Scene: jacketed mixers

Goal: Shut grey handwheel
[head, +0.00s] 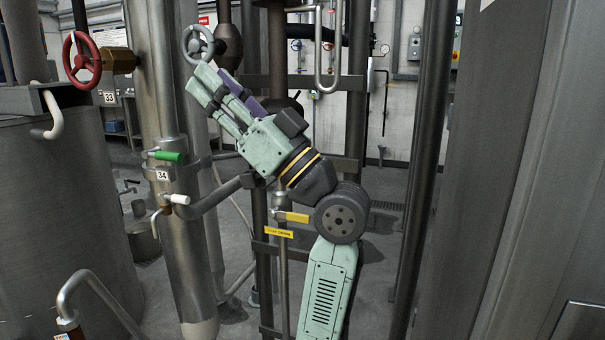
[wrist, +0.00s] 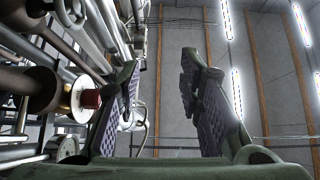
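The grey handwheel (head: 197,44) is a small spoked ring beside the upper part of the steel column, left of centre in the head view. My gripper (head: 212,82) is pale green and reaches up and left, its fingertips just below the wheel in the picture. The fingers look apart from the wheel, but the depth gap is hard to judge. In the wrist view my gripper (wrist: 160,85) has its two padded fingers spread wide with nothing between them. I cannot surely pick out the grey wheel in the wrist view.
A red handwheel (head: 82,57) sits to the left, near tag 33. A green-handled lever (head: 170,156) and a white lever (head: 180,199) are on the steel column (head: 188,255). A yellow lever (head: 297,217) is behind my arm. A large tank (head: 60,210) fills the left.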

